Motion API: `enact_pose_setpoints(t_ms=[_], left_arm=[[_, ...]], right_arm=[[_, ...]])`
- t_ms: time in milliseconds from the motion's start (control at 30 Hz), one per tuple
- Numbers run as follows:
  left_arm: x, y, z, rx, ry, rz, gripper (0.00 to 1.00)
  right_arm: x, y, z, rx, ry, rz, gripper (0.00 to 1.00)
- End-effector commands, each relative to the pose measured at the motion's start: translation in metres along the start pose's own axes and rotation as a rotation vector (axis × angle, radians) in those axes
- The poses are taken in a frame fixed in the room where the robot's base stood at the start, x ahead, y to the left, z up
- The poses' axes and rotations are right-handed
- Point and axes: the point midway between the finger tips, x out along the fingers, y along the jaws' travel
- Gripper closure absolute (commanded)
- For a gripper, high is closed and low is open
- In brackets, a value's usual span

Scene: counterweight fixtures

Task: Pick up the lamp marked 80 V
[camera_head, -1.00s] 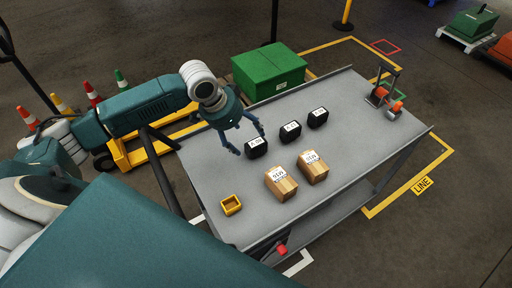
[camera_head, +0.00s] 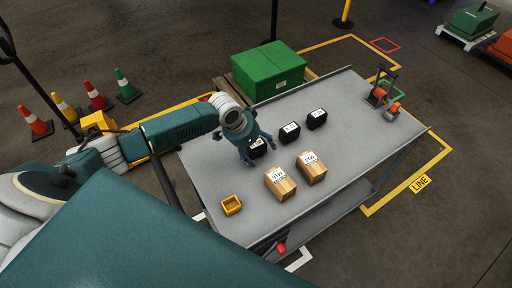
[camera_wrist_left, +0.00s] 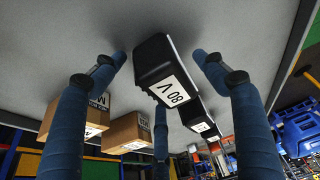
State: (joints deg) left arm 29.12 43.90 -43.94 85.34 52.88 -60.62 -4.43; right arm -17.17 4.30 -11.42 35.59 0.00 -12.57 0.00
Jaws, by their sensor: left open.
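The lamp marked 80 V (camera_wrist_left: 165,70) is a black block with a white label, and shows large in the left wrist view. In the head view it is the leftmost of three black blocks (camera_head: 256,151), partly hidden by my left gripper (camera_head: 262,160). My left gripper also shows in the left wrist view (camera_wrist_left: 158,62), with its blue fingers spread apart around the lamp. I cannot tell whether any finger touches it. The lamp rests on the grey table (camera_head: 215,165). My right gripper is not in view.
Two more black blocks (camera_head: 290,132) (camera_head: 316,119) stand to the right. Two cardboard boxes (camera_head: 280,183) (camera_head: 311,168) and a small yellow open bin (camera_head: 231,205) stand nearer. A fixture with orange parts (camera_head: 383,97) is at the far right end. A green crate (camera_head: 268,70) stands behind the table.

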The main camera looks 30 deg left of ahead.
Motion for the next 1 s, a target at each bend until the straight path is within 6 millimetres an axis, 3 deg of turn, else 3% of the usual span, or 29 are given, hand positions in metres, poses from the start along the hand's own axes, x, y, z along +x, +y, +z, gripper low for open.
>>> enact_pose_setpoints(t_ms=[133,400,767,1000], left_arm=[[0.0,0.0,0.0,0.0,0.0,0.0,0.32],[0.0,0.0,0.0,0.0,0.0,0.0,0.86],[-0.006,-0.001,-0.003,0.001,0.003,0.0,0.86],[-0.036,-0.002,-0.017,0.003,0.007,-0.003,0.86]], right_arm=[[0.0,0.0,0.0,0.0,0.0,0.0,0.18],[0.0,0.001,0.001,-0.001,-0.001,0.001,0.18],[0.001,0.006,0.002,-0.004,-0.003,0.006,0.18],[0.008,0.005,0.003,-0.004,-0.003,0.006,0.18]])
